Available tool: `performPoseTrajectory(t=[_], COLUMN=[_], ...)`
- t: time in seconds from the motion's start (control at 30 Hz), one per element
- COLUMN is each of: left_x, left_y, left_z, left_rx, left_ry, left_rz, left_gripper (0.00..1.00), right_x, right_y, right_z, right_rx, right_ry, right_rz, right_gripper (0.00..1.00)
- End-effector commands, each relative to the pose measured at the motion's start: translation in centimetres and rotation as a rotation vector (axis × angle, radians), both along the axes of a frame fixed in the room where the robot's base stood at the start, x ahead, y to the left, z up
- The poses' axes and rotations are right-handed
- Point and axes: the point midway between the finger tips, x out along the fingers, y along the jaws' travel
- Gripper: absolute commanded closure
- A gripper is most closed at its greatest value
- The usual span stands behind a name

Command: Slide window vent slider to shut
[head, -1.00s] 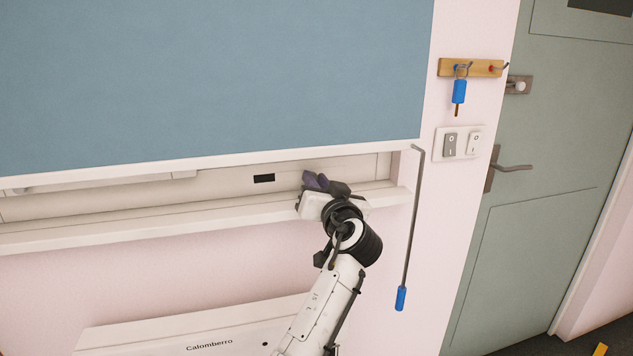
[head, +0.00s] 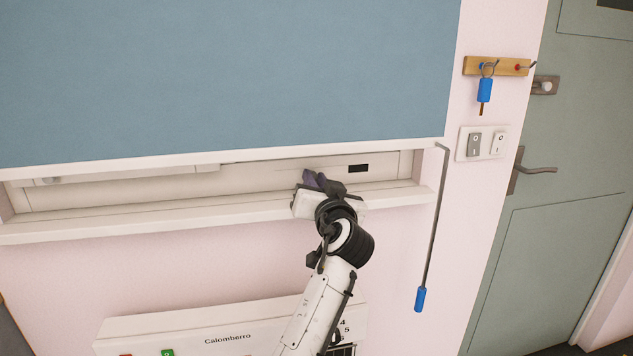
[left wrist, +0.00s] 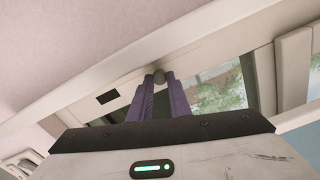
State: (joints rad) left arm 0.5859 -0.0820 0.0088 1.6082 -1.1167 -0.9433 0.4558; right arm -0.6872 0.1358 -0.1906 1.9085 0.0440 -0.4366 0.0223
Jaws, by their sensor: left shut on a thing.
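The window vent slider shows in the left wrist view as a small round grey knob (left wrist: 159,76) on the pale window frame. My left gripper (head: 314,179) reaches the low strip of frame below the blue blind. In the left wrist view its purple fingers (left wrist: 160,88) are shut on this knob. In the head view the knob is hidden behind the fingers. A dark rectangular slot (head: 358,168) lies in the frame just right of the gripper; it also shows in the left wrist view (left wrist: 107,97). My right gripper is not in view.
The blue blind (head: 220,75) hangs close above the gripper. The white sill (head: 150,223) runs just below it. A crank rod (head: 432,230) with a blue handle hangs to the right. A white Calomberro box (head: 180,330) stands below.

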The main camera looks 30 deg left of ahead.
Motion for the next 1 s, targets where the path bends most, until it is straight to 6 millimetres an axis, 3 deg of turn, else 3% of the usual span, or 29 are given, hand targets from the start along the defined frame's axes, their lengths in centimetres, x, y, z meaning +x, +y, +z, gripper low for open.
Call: performPoseTrajectory(t=[0.03, 0.13, 0.47, 1.0], left_x=[-0.2, -0.2, -0.3, -6.5], left_y=[0.3, 0.3, 0.0, -6.3], left_z=[-0.2, -0.2, -0.1, -0.3], left_rx=[-0.002, -0.001, -0.001, -0.002], left_ry=[0.006, 0.005, 0.003, 0.004], left_rz=[0.009, 0.009, 0.005, 0.006], left_gripper=[0.80, 0.63, 0.63, 0.63], right_x=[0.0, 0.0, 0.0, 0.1], right_y=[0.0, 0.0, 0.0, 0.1], right_z=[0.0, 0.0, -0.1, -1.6], right_rx=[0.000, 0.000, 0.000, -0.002], right_ry=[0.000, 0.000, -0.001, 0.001], right_rz=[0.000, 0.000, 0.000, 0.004], right_gripper=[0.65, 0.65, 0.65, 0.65])
